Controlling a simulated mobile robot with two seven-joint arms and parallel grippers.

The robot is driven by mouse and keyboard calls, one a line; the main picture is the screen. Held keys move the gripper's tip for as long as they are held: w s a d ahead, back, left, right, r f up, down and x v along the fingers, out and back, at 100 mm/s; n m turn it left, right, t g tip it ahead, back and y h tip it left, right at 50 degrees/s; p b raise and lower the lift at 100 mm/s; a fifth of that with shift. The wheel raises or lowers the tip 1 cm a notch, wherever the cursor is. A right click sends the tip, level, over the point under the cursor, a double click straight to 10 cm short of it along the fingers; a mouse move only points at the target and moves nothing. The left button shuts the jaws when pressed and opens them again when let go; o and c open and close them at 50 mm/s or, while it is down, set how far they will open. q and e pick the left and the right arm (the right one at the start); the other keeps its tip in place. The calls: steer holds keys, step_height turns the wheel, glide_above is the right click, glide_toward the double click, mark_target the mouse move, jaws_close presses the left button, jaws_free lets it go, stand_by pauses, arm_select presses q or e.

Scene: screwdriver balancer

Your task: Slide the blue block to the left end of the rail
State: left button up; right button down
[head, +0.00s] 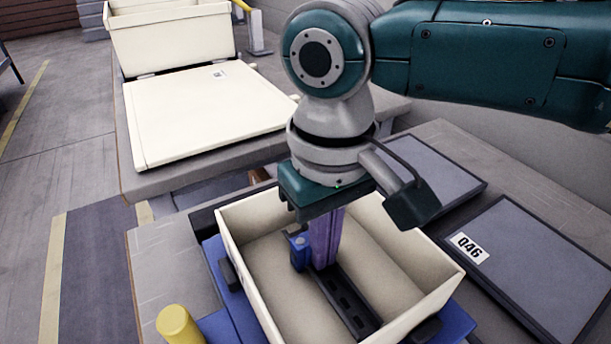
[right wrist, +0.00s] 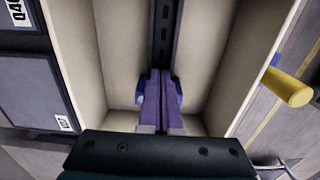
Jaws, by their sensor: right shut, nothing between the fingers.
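The blue block (head: 298,252) stands inside a cream bin, at the upper-left part of the dark slotted rail (head: 348,302). My right gripper (head: 321,262) points down into the bin with its purple fingers shut and empty, just right of the block. In the right wrist view the shut fingers (right wrist: 160,76) cover the block's middle, and blue shows on both sides of them (right wrist: 177,93). I cannot tell whether the fingers touch the block. The rail (right wrist: 165,38) runs on beyond the fingertips there. The rail's end behind the block and fingers is hidden. My left gripper is out of view.
A yellow cylinder (head: 176,325) stands at the lower left. Dark flat panels (head: 535,265) lie to the right, one labelled 046. A cream lid-like panel (head: 205,112) lies behind on another table.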

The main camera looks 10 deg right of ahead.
steer(key=shift+w+a, duration=0.1)
steer(key=shift+w, duration=0.2)
stand_by(0.7)
steer(key=shift+w+a, duration=0.2)
steer(key=shift+w, duration=0.3)
stand_by(0.8)
stand_by(0.5)
steer(key=shift+w+a+b, duration=0.1)
steer(key=shift+w+b, duration=0.25)
steer(key=shift+b, duration=0.05)
stand_by(0.4)
steer(key=shift+w, duration=0.15)
stand_by(0.8)
steer(key=shift+s+p, duration=0.35)
steer(key=shift+p, duration=0.45)
stand_by(0.3)
steer(key=shift+r, duration=0.1)
